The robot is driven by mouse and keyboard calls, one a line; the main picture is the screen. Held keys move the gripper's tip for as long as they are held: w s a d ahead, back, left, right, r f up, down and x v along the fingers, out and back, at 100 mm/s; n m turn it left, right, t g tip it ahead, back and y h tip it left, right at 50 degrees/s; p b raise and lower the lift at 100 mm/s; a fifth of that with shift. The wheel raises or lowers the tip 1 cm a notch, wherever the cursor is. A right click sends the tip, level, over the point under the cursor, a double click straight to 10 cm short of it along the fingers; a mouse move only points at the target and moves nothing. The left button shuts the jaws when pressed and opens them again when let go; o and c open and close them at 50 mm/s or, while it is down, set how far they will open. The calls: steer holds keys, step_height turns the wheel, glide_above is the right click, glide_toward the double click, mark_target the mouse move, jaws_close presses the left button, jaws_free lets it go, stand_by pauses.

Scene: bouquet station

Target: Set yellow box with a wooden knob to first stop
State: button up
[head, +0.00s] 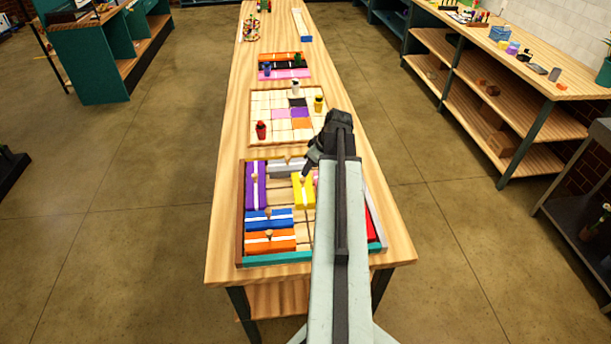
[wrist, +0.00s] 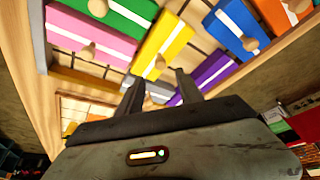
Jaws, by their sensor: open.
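The yellow box (head: 304,192) lies in a framed sliding-block tray (head: 282,258) at the near end of the long table. It has a white stripe and a round wooden knob. In the wrist view the yellow box (wrist: 170,43) runs diagonally, with its knob (wrist: 161,62) in front of the fingers. My gripper (head: 306,172) is over the far end of the yellow box, close to the knob. In the wrist view my gripper (wrist: 160,82) has its two fingers spread and nothing between them. Whether a finger touches the knob cannot be told.
Purple (head: 255,187), grey (head: 286,166), blue (head: 268,219) and orange (head: 270,241) boxes share the tray. A red box (head: 371,229) is partly hidden by my arm. Pink (wrist: 90,30) and green (wrist: 128,12) boxes lie beside the yellow one. Bare wooden slots show between boxes.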

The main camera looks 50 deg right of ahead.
mark_target(303, 179)
steer(key=b+x, duration=0.7)
steer(key=x, duration=0.1)
steer(key=shift+r, duration=0.1)
jaws_close()
stand_by(1.1)
